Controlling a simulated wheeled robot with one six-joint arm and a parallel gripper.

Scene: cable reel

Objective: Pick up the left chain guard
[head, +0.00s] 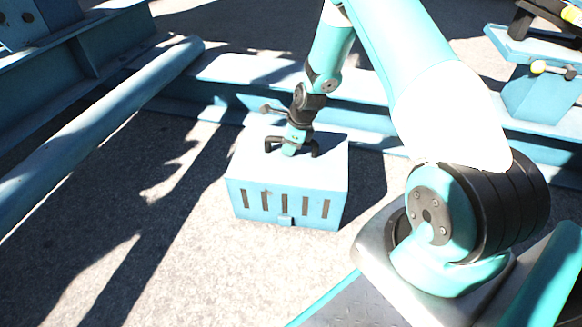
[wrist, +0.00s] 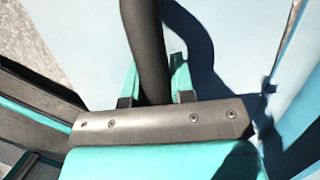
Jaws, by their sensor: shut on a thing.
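The chain guard (head: 286,207) is a light blue box with several dark vertical slots in its front face and a small latch at the front's lower edge. It is upright on or just over the grey ground; I cannot tell whether there is a gap below it. A black handle (head: 314,148) stands on its top. My gripper (head: 290,150) is above the top face, shut on the handle. In the wrist view the dark handle bar (wrist: 147,45) runs between my teal fingers (wrist: 152,85), with the pale blue top (wrist: 235,30) behind. The fingertips are partly hidden there.
A long blue beam (head: 225,70) lies behind the box. A round blue tube (head: 110,115) slants along the left. A blue stand (head: 540,92) with a yellow-tipped lever is at the upper right. Bare, shadow-streaked ground (head: 180,270) lies front left.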

